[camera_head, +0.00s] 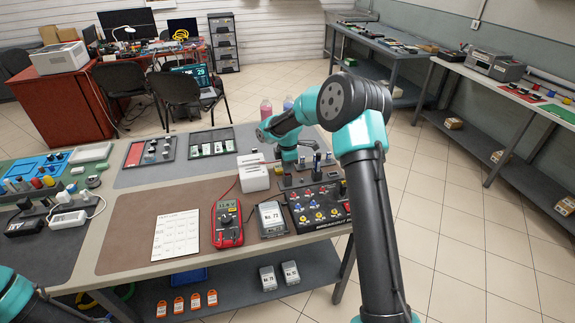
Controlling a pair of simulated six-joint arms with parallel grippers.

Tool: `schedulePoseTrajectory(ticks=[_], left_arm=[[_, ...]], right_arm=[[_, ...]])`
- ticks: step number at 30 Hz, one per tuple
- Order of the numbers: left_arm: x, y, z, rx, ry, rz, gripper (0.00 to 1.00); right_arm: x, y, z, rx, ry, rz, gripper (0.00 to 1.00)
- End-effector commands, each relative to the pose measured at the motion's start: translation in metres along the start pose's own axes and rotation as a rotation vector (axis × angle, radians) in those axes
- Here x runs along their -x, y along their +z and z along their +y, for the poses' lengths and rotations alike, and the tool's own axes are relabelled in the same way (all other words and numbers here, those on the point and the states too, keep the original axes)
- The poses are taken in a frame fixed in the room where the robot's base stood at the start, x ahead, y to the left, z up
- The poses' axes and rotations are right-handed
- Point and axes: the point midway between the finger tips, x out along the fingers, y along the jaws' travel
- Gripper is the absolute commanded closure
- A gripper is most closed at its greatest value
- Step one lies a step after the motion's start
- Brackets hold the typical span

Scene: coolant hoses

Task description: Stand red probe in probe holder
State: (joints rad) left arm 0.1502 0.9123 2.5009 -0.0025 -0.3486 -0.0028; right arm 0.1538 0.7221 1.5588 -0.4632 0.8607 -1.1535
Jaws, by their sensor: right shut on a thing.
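The red multimeter (228,222) lies on the brown mat, and a thin red lead runs from its top toward the white boxes.
White boxes (253,175) stand left of the right gripper. A black panel with coloured knobs (318,208) and a grey device marked No. 72 (271,217) lie in front. A printed sheet (176,235) lies left of the multimeter. The brown mat's left part is clear.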

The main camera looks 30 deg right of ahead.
Motion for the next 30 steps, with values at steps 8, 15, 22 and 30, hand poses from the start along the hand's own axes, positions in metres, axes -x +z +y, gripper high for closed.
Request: schedulePoseTrajectory(ticks=[8,15,22,30], left_arm=[[0.0,0.0,0.0,0.0,0.0,0.0,0.36],[0.0,0.0,0.0,0.0,0.0,0.0,0.36],[0.0,0.0,0.0,0.0,0.0,0.0,0.36],[0.0,0.0,0.0,0.0,0.0,0.0,0.36]], right_arm=[[-0.0064,0.0002,0.0,0.0,0.001,0.0,1.0],[-0.008,0.0001,0.0001,0.0,0.001,0.001,1.0],[-0.008,0.0,0.0,0.0,0.001,0.001,1.0],[-0.0079,0.0,0.0,0.0,0.001,0.001,0.63]])
